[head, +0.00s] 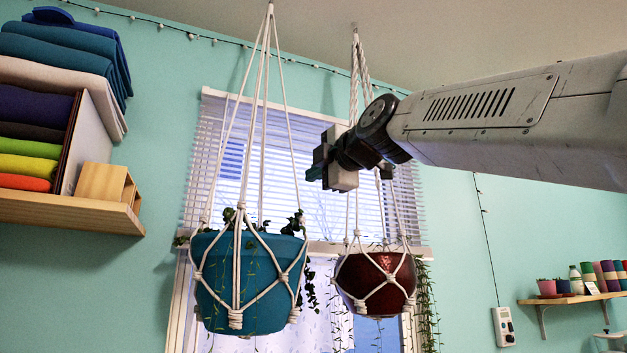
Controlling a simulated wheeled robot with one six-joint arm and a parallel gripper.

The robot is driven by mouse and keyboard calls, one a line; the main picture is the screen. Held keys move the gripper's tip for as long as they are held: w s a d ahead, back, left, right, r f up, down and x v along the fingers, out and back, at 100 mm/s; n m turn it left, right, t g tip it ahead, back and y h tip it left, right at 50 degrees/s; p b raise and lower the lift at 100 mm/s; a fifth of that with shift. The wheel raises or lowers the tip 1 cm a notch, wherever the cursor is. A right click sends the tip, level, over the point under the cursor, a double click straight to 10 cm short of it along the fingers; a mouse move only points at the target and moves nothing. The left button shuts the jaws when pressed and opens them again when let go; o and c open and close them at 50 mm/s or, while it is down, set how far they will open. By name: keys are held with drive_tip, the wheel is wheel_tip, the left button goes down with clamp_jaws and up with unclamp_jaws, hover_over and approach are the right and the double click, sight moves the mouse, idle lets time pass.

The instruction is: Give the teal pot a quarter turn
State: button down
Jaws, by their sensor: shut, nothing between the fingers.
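The teal pot (262,306) hangs in a white rope net (237,282) left of centre in the head view, in front of the window. Dark trailing leaves show at its rim and hang behind its right side. My gripper (314,170) is up and to the right of the teal pot, apart from it, beside the hanger's ropes. It is shut and empty, pointing left. Its fingertips are small and dark in this view.
A dark red pot (375,273) hangs in a similar net to the right, below my gripper, its ropes passing behind the gripper and arm. A wooden shelf (70,211) with folded fabrics is at left. Another shelf (577,298) with small pots is at right. A window with blinds (210,150) is behind.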

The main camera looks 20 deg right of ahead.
approach(297, 184)
drive_tip(key=w+a+f, duration=0.2)
drive_tip(key=w+a, duration=0.1)
drive_tip(key=a, duration=0.1)
drive_tip(key=shift+w+d+f, duration=0.1)
drive_tip(key=shift+w+d, duration=0.45)
drive_tip(key=shift+w, duration=0.3)
drive_tip(key=shift+w+d, duration=0.55)
drive_tip(key=shift+w, duration=0.25)
drive_tip(key=shift+w, duration=0.1)
